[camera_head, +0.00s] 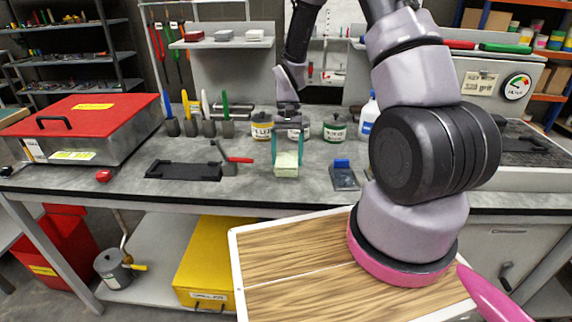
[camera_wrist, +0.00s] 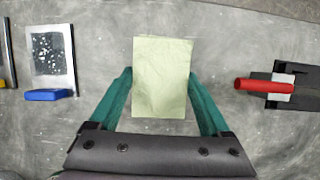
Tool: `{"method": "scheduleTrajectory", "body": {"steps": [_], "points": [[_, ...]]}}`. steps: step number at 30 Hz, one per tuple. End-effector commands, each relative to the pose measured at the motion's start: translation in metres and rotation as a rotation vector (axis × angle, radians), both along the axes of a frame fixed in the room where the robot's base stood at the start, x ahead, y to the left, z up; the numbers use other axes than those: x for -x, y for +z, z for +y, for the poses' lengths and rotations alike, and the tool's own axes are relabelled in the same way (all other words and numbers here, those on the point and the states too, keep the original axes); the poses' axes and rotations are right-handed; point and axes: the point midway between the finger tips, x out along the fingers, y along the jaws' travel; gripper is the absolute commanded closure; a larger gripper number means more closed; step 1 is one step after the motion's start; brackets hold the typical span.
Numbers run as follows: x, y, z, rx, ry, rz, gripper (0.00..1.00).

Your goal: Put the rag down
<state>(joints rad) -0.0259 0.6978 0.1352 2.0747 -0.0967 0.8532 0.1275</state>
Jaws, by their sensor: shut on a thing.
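The rag (camera_head: 286,164) is a pale yellow-green folded block. It also shows in the wrist view (camera_wrist: 162,78), upright in the picture between the two teal fingers. My gripper (camera_head: 287,155) is shut on the rag, with one finger on each side of it. In the wrist view my gripper (camera_wrist: 160,98) comes in from the bottom. The rag is at or just above the grey bench top (camera_head: 255,195), near its front edge; I cannot tell whether it touches.
Left of the rag are a red-handled clamp (camera_head: 232,158) and a black tray (camera_head: 184,170). Right of it is a blue-handled scraper or plate (camera_head: 343,175). Tins (camera_head: 335,128) stand behind. A red-lidded box (camera_head: 75,118) is far left. Bare bench lies around the rag.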

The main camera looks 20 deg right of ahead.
Motion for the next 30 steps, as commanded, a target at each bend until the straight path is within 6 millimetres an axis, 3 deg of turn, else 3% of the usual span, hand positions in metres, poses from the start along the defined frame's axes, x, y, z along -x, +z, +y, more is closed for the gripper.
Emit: {"method": "scheduleTrajectory", "body": {"steps": [5,16,17,18,26,30], "points": [[0.001,-0.025,0.0,-0.001,0.0,0.003,0.79],[0.0,-0.03,0.0,0.0,0.0,0.001,0.79],[0.0,-0.029,0.0,0.0,0.001,0.0,0.07],[0.0,-0.029,0.0,0.0,0.001,0.0,0.0],[0.0,-0.027,0.0,0.0,0.001,0.0,0.0],[-0.005,-0.015,-0.001,0.0,0.001,-0.004,0.0]]}}
